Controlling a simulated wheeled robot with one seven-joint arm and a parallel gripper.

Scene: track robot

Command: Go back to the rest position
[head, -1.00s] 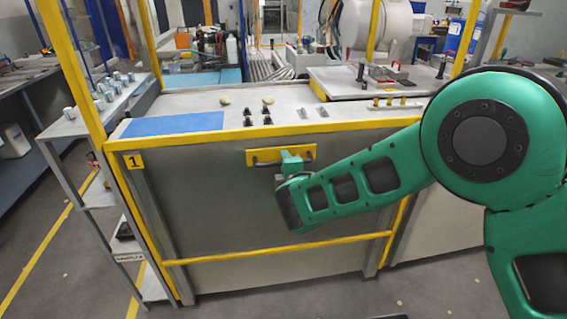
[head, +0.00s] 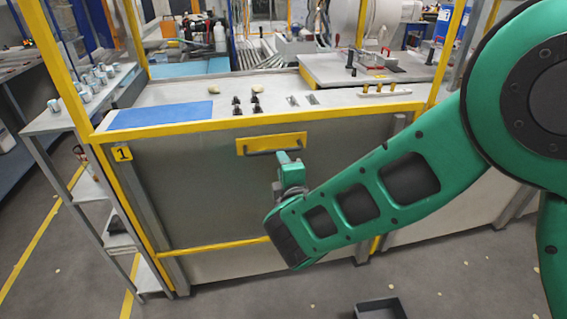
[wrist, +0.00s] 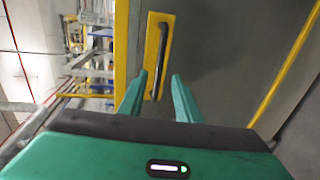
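My gripper (head: 284,158) is at the end of my green arm, in front of the station's front panel in the head view. It overlaps the lower edge of a yellow plate (head: 262,141) with a dark bar handle (head: 268,152).
The station top holds a blue mat (head: 160,115) and small dark parts (head: 237,108). A shelf rack (head: 110,225) with cups stands at the left. A dark tray (head: 380,308) lies on the floor at lower right. Floor in front of the station is otherwise mostly clear.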

